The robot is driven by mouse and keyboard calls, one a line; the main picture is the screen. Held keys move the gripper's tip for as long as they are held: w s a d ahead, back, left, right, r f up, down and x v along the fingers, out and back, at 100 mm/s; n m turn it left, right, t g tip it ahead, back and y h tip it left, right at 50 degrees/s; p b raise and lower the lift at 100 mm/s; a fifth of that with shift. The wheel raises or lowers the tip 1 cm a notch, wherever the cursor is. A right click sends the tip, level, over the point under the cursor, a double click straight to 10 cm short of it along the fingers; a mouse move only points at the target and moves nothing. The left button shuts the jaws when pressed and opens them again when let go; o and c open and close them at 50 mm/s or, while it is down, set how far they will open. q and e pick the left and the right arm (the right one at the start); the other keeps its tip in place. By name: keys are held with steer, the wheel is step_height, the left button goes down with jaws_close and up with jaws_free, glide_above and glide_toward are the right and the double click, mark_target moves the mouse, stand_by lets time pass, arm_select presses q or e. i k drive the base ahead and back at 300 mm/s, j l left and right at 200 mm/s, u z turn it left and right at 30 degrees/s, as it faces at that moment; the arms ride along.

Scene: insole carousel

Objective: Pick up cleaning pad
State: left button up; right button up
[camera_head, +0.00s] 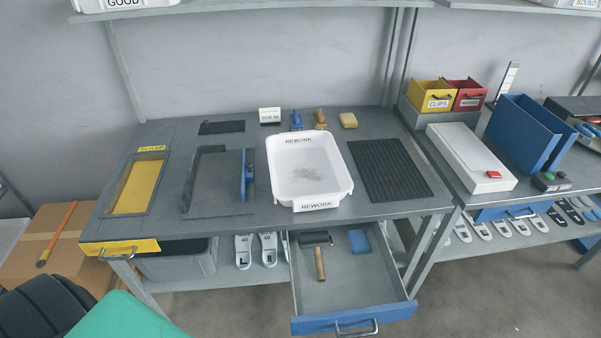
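A small blue pad (359,241) lies flat in the open drawer (340,288) under the middle bench, at the drawer's back right. A tool with a wooden handle (320,264) and a dark roller-like head lies to its left. A yellow sponge-like block (348,120) sits at the back of the bench top. I cannot tell for sure which of the two is the cleaning pad; both are uncovered. Neither of my grippers shows in this view.
The drawer juts out in front of the bench. A dark shape (45,305) and a green surface (125,318) fill the bottom left.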

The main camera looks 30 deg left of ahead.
mark_target(357, 239)
steer(key=i+u, duration=0.75)
steer(key=i, duration=0.15)
steer(key=i+l+u, duration=0.2)
steer(key=i+u, duration=0.2)
steer(key=k+l, duration=0.7)
